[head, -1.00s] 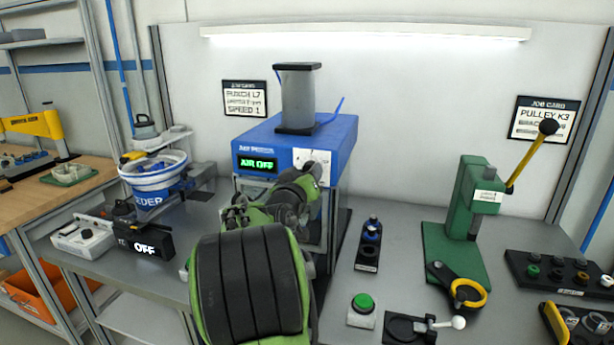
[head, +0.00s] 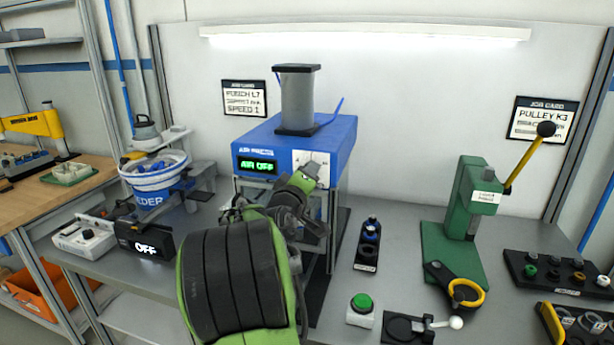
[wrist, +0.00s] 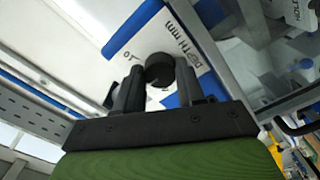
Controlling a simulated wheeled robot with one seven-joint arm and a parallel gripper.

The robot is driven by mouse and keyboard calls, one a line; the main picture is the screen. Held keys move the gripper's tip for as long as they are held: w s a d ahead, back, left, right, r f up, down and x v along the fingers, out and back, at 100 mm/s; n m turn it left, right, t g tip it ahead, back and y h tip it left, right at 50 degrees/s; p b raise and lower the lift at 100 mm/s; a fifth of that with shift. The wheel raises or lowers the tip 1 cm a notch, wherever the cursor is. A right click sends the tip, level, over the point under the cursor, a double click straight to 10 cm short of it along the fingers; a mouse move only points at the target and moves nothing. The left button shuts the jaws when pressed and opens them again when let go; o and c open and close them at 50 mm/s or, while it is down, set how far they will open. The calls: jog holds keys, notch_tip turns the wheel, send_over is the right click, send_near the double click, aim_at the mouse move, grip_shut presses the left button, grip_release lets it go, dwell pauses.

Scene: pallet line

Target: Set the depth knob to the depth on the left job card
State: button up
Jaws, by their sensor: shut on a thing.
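The depth knob (wrist: 160,68) is a round black knob on a white plate lettered "DEPTH mm" (wrist: 178,42) in the wrist view. My gripper (wrist: 158,84) is shut on it, one finger on each side. In the head view my gripper (head: 312,172) reaches the white dial plate (head: 303,157) on the front of the blue press (head: 340,140) and hides the knob. The left job card (head: 244,98) hangs on the back wall; it reads "PUNCH L7" and "SPEED 1", and its middle depth line is too blurred to read.
The press display (head: 260,166) reads "AIR OFF". The feeder bowl (head: 153,167) and its "OFF" box (head: 145,240) stand to the left. A green hand press (head: 470,205), a green button (head: 362,303) and the right job card (head: 543,119) are to the right.

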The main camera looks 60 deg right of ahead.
dwell(0.3)
jog(key=o, duration=1)
jog(key=shift+o, duration=0.2)
jog(key=s+a+b, duration=0.2)
jog(key=a, duration=1.3)
jog(key=shift+s+a, duration=0.25)
jog(key=shift+a, duration=0.05)
jog(key=shift+f, duration=0.1)
